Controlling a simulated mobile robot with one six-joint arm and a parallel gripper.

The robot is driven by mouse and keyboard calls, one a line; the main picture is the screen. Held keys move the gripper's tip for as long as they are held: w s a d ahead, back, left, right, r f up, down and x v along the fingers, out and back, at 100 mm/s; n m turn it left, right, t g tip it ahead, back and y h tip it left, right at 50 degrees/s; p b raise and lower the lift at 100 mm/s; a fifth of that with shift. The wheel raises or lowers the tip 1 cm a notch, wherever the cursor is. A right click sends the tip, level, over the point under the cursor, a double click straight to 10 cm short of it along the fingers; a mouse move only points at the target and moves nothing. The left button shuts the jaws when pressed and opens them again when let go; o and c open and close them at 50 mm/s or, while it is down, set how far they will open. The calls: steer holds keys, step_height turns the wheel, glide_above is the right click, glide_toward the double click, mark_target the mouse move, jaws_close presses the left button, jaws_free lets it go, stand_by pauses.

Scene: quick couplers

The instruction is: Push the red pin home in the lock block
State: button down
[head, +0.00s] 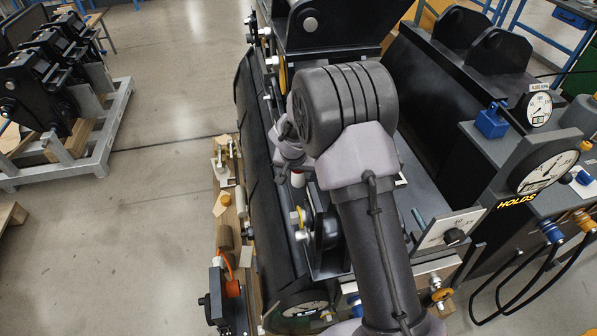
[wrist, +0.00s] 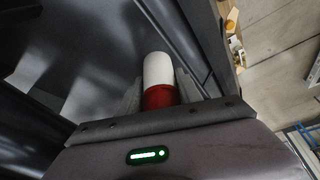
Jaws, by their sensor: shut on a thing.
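My gripper (wrist: 160,92) is shut on a short red-and-white cylinder (wrist: 157,70). Its red part sits between the fingers and its rounded white end sticks out beyond them. In the head view the cylinder (head: 298,179) shows below my gripper (head: 293,158), beside the dark coupler body (head: 328,235). I cannot tell whether this cylinder is the red pin or a tool, or whether its white end touches anything. I cannot make out a separate red pin or the lock block; my arm covers much of the coupler.
A wooden board (head: 240,215) along the left holds loose parts and an orange-corded device (head: 228,288). Open floor (head: 165,230) lies left.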

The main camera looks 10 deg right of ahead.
steer(key=shift+r+p, duration=2.05)
steer(key=shift+r, duration=1.7)
steer(key=shift+r+p, duration=1)
steer(key=shift+r, duration=0.95)
